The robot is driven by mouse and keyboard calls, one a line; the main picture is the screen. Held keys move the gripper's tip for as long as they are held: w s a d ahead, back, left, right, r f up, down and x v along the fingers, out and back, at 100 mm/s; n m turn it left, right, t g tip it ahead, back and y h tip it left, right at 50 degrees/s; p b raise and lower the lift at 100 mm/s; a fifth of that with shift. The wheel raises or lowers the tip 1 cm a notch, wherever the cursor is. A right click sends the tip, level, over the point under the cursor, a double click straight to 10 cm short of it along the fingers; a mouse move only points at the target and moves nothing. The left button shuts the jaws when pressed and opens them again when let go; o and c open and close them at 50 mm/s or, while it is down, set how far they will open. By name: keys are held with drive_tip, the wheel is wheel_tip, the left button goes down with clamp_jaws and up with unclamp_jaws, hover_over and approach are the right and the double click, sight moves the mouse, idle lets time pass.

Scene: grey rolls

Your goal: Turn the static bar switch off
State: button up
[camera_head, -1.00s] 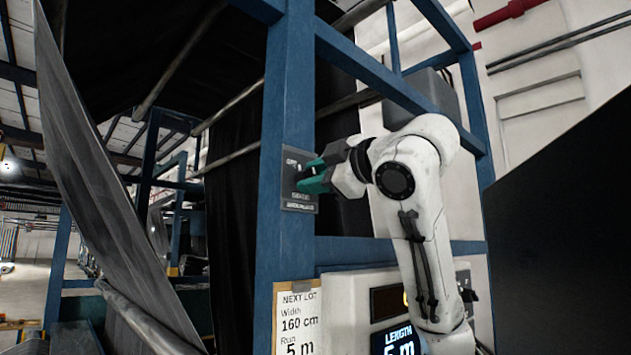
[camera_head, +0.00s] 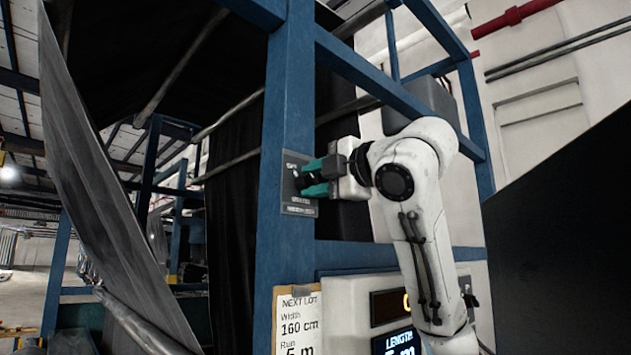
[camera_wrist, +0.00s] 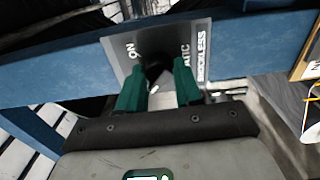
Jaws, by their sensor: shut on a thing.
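The static bar switch is a dark knob (camera_wrist: 155,72) on a grey plate (camera_head: 298,207) fixed to the blue upright post. My gripper (camera_wrist: 159,76) has its two green fingers on either side of the knob, shut on it. In the head view my gripper (camera_head: 308,179) reaches the plate from the right. In the wrist view the plate (camera_wrist: 202,58) shows the word "ON" at its left and larger lettering at its right. The fingers cover part of the knob and plate, and I cannot read the knob's position.
The blue frame post (camera_head: 272,150) carries the plate. A "NEXT LOT" sheet (camera_head: 298,320) hangs below it. A control panel with a length display (camera_head: 397,342) stands at lower right. A grey fabric sheet (camera_head: 100,190) slants down at left.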

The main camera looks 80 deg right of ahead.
drive_tip(key=shift+f, duration=0.1)
drive_tip(key=o, duration=1)
drive_tip(key=shift+o, duration=0.2)
drive_tip(key=b+v, duration=0.3)
drive_tip(key=v, duration=0.7)
drive_tip(key=shift+s+a, duration=0.25)
drive_tip(key=shift+s, duration=0.05)
